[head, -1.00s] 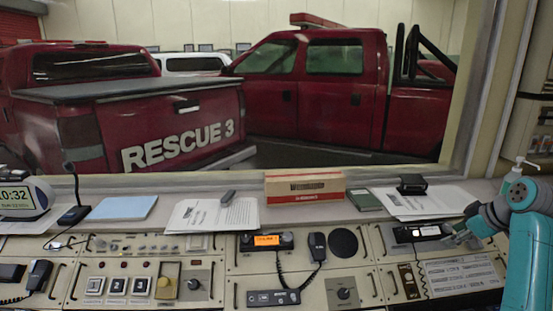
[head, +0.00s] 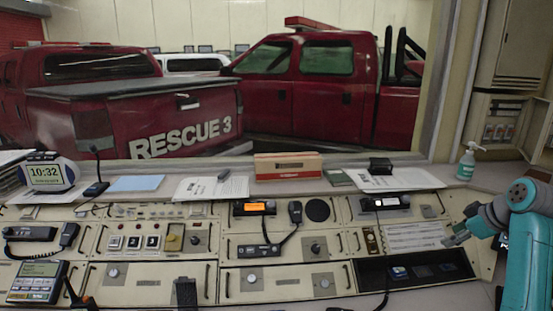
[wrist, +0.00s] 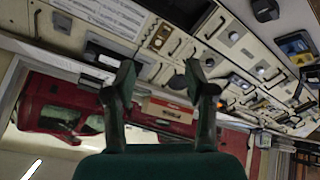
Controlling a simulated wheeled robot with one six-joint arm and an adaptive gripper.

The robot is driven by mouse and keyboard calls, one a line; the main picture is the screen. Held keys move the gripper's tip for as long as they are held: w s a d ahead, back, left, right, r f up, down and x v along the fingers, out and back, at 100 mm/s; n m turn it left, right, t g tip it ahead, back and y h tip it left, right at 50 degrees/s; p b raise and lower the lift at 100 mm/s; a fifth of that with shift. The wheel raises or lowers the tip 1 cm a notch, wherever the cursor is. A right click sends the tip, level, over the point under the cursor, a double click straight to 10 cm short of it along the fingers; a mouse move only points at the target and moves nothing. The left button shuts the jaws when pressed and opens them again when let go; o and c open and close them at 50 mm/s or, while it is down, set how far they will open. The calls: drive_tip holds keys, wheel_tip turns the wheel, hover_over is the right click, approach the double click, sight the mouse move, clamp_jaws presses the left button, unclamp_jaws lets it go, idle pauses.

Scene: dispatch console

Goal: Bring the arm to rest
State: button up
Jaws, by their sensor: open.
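My gripper (head: 455,234) is at the right of the head view, at the end of my teal arm, above the right end of the console (head: 240,277). In the wrist view my gripper (wrist: 164,85) shows its two fingers spread apart with nothing between them. That view is upside down, with the console along the top and the red trucks below. The gripper appears apart from the console panels, though its exact height is hard to tell.
A soap-type pump bottle (head: 466,162) stands on the ledge behind my arm. A cardboard box (head: 287,167), papers (head: 405,179) and a clock (head: 46,174) line the ledge. A dark open recess (head: 425,271) lies in the lower right console. The window is behind.

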drive_tip(key=s+a+f+m+t, duration=0.1)
drive_tip(key=a+f, duration=0.3)
drive_tip(key=f, duration=0.4)
drive_tip(key=s+a+f+m+h, duration=0.1)
drive_tip(key=s+a+f, duration=0.15)
drive_tip(key=f, duration=0.45)
drive_tip(key=s+a+f+m+t, duration=0.1)
drive_tip(key=a+f, duration=0.4)
drive_tip(key=f, duration=0.3)
drive_tip(key=s+a+f+m+t+h, duration=0.1)
drive_tip(key=s+a+f+m, duration=0.2)
drive_tip(key=s+a+f, duration=0.85)
drive_tip(key=s+a+m+t, duration=0.1)
drive_tip(key=s+a, duration=0.2)
drive_tip(key=s, duration=0.9)
drive_tip(key=s+a+t, duration=0.1)
drive_tip(key=s+a, duration=0.2)
drive_tip(key=s, duration=0.9)
drive_tip(key=s+a+r+t, duration=0.2)
drive_tip(key=s+a+r, duration=0.1)
drive_tip(key=s+r, duration=1.1)
drive_tip(key=shift+s+t, duration=0.3)
drive_tip(key=shift+s, duration=0.45)
